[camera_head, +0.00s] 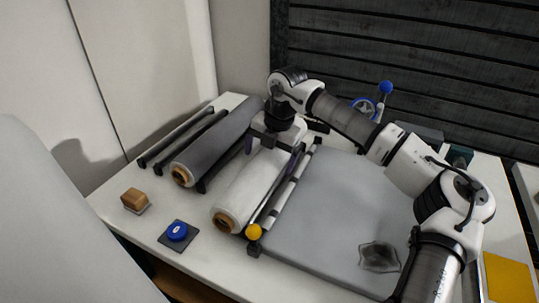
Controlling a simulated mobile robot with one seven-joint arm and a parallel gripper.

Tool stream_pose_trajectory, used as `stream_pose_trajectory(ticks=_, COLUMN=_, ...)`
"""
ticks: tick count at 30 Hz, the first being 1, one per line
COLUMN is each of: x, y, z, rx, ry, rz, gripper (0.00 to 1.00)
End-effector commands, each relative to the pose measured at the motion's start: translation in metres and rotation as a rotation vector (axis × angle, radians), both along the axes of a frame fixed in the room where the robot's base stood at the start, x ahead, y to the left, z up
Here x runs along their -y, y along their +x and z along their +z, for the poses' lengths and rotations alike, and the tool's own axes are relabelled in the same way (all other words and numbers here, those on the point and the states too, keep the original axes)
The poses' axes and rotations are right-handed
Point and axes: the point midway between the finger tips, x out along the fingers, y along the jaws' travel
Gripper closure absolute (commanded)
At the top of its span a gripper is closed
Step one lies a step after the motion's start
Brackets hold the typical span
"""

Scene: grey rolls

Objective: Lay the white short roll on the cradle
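The white short roll (248,188) has a brown core showing at its near end. It lies lengthwise between the grey roll and a black-and-white bar. My gripper (273,148) is over its far part, pointing down, with a finger on each side of the roll. I cannot tell whether the fingers press on it; the gripper body hides the roll's far end. Two dark parallel bars (185,141), which look like an empty cradle, lie at the left of the table. I cannot tell whether the white roll rests on the table or on supports.
A grey roll (217,144) lies between the dark bars and the white roll. A wooden block (134,200) and a blue button (177,231) are near the front left. A yellow ball (253,232) sits by the white roll's near end. A grey mat (335,215) is at the right.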

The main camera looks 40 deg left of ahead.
Motion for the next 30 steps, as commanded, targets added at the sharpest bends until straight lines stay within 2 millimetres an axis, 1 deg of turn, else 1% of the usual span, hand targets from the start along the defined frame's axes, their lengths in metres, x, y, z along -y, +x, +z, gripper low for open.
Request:
stream_pose_trajectory(ticks=7, x=0.000, y=0.000, z=-0.001, rx=-0.001, ry=-0.002, rz=-0.001, gripper=0.02)
stream_pose_trajectory(ticks=11, x=0.002, y=0.001, z=0.010, rx=0.001, ry=-0.001, rz=-0.001, gripper=0.02)
stream_pose_trajectory(ticks=14, x=0.005, y=0.002, z=0.026, rx=0.004, ry=0.000, rz=-0.002, gripper=0.02)
stream_pose_trajectory(ticks=21, x=0.016, y=0.004, z=0.082, rx=0.004, ry=0.001, rz=-0.002, gripper=0.02)
stream_pose_trajectory(ticks=24, x=0.020, y=0.005, z=0.102, rx=0.003, ry=0.001, rz=-0.002, gripper=0.02)
stream_pose_trajectory(ticks=27, x=0.023, y=0.006, z=0.118, rx=0.002, ry=-0.001, rz=-0.001, gripper=0.02)
stream_pose_trajectory(ticks=30, x=0.025, y=0.006, z=0.128, rx=0.001, ry=0.000, rz=-0.002, gripper=0.02)
